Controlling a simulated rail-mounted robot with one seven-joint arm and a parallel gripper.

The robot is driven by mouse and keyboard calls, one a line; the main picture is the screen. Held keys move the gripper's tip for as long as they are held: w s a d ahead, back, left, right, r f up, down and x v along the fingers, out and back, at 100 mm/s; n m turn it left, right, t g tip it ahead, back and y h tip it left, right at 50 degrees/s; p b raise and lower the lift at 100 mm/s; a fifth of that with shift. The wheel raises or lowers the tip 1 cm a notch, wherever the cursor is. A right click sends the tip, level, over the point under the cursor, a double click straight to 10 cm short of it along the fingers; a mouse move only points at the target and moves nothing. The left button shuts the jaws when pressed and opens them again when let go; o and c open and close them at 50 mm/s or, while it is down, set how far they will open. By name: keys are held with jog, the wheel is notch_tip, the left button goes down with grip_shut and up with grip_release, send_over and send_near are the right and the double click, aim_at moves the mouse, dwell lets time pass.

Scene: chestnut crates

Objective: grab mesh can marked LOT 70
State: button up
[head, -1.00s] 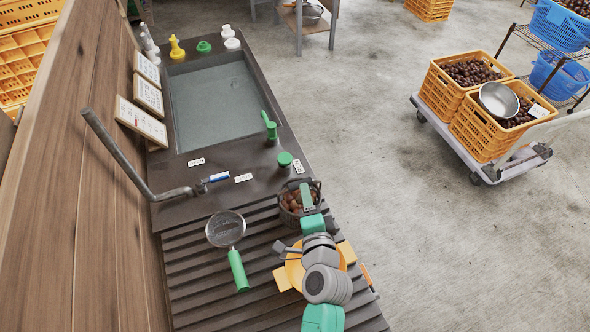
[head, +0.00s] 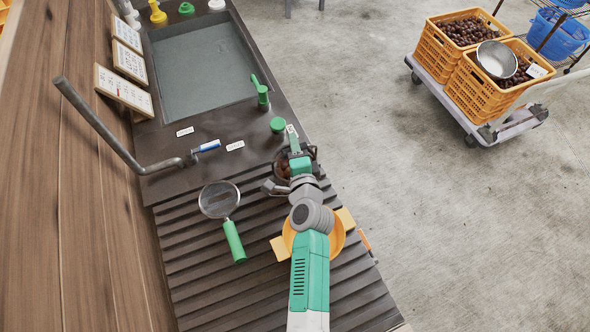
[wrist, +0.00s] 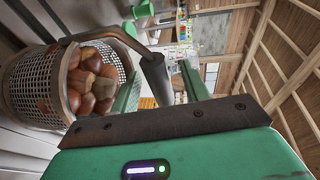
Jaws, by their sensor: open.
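The mesh can (head: 279,161), filled with brown chestnuts, stands at the sink end of the ribbed drainboard, partly hidden under my gripper (head: 297,160) in the head view. In the wrist view the can (wrist: 24,92) lies at the left, its perforated metal wall and rim clear. Its bent handle ends in a dark grey grip (wrist: 156,76) that shows between the two green fingers of my gripper (wrist: 160,82). The fingers are open, with space on both sides of the grip. I can read no LOT 70 mark on the can.
A sieve (head: 219,200) with a green handle lies left of the can. An orange pan (head: 341,234) sits under my arm. Small white tags (head: 235,145) lie on the counter. A green knob (head: 277,125) and the sink (head: 200,70) are beyond. A crate cart (head: 475,90) stands right.

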grip_shut()
jog(key=shift+r, duration=0.1)
